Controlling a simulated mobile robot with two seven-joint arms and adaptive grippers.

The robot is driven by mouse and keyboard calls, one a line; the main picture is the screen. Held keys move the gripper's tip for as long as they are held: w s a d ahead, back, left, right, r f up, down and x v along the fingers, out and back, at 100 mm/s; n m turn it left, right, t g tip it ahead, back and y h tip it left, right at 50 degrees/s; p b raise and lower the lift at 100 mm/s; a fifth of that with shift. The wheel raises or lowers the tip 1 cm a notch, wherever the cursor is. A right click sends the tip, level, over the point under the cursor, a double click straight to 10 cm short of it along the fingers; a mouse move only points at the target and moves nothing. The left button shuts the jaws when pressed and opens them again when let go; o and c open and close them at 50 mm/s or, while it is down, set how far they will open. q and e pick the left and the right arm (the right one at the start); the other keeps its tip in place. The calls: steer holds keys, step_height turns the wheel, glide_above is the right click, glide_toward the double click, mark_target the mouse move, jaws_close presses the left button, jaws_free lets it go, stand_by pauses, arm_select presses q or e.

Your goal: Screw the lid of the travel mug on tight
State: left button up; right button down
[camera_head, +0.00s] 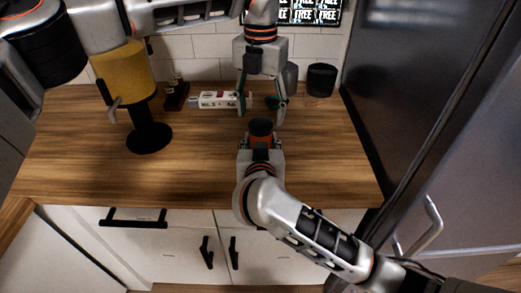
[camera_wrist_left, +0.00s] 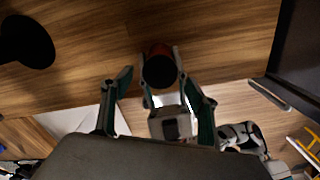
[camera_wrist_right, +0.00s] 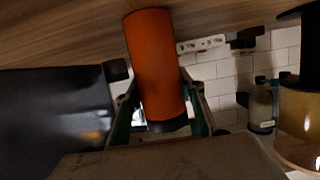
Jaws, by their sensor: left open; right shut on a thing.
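The travel mug (camera_head: 262,140) is an orange-red cylinder with a black lid (camera_head: 260,126) on top, near the counter's front edge. My right gripper (camera_head: 261,152) is shut around its side from the front. The orange body fills the middle of the right wrist view (camera_wrist_right: 153,60), which looks upside down, the black lid at the bottom (camera_wrist_right: 168,126). My left gripper (camera_head: 260,114) points down, fingers wide open, behind and above the lid. I cannot tell how tightly the lid sits.
A white power strip (camera_head: 216,99) lies near the tiled wall. A black cup (camera_head: 321,79) stands at the back right. A yellow container above a black round base (camera_head: 150,138) stands left. The dark fridge (camera_head: 410,90) bounds the right side. The wooden counter around the mug is clear.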

mark_target(261, 124)
arm_select(q)
steer(key=shift+r, duration=0.3)
steer(key=shift+c, duration=0.4)
steer(key=shift+r, duration=0.1)
step_height(261, 124, up, 3)
steer(key=n, duration=0.4)
steer(key=shift+r+n, duration=0.15)
steer(key=shift+n, duration=0.15)
steer(key=shift+f, duration=4)
